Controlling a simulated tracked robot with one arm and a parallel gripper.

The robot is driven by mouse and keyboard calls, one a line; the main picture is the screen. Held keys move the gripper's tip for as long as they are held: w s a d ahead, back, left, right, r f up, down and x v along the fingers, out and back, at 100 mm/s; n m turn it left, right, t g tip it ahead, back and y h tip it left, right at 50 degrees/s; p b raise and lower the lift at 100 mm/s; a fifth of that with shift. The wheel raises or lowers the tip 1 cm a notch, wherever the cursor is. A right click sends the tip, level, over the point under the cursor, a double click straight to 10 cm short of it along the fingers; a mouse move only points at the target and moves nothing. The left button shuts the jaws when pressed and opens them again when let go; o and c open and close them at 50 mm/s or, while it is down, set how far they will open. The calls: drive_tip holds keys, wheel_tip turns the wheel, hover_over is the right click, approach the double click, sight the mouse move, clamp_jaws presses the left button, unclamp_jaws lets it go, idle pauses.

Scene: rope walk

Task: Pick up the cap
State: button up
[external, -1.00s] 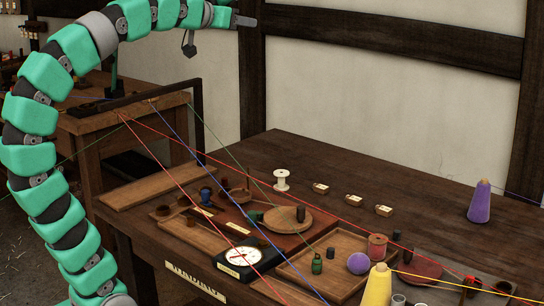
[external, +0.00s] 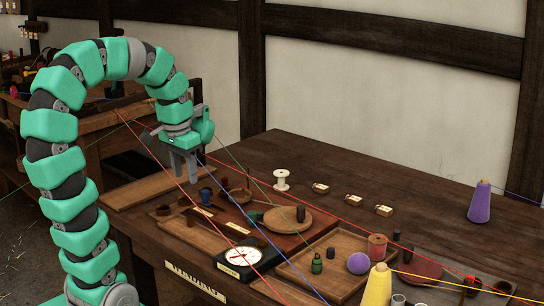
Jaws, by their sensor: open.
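My gripper (external: 186,177) points down with its two fingers apart and empty. It hangs above the left part of the workbench, over the wooden tray area. I cannot tell for sure which small item is the cap. Candidates are a small dark cylinder (external: 331,253) in the wooden tray (external: 300,272), a dark cylinder (external: 300,214) on a round wooden plate (external: 279,223), and a dark green piece (external: 255,216) beside that plate. My gripper is to the left of all of these and apart from them.
Coloured cords cross above the bench, some close to my gripper. A dial scale (external: 240,258), a green bottle (external: 317,263), a purple ball (external: 358,263), a yellow cone (external: 378,287) and a purple cone (external: 480,202) stand on the bench. The bench's back right is mostly clear.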

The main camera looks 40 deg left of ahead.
drive_tip(key=b, duration=0.2)
hover_over(190, 218)
drive_tip(key=f, duration=0.7)
drive_tip(key=shift+d+f, duration=0.25)
drive_tip(key=shift+f, duration=0.1)
drive_tip(key=shift+s+a+f+b, duration=0.15)
drive_tip(key=shift+f+b, duration=0.4)
drive_tip(key=shift+f, duration=0.8)
drive_tip(key=shift+w+a+f+b, duration=0.1)
drive_tip(key=shift+f+b, duration=0.4)
drive_tip(key=shift+f, duration=0.8)
clamp_jaws()
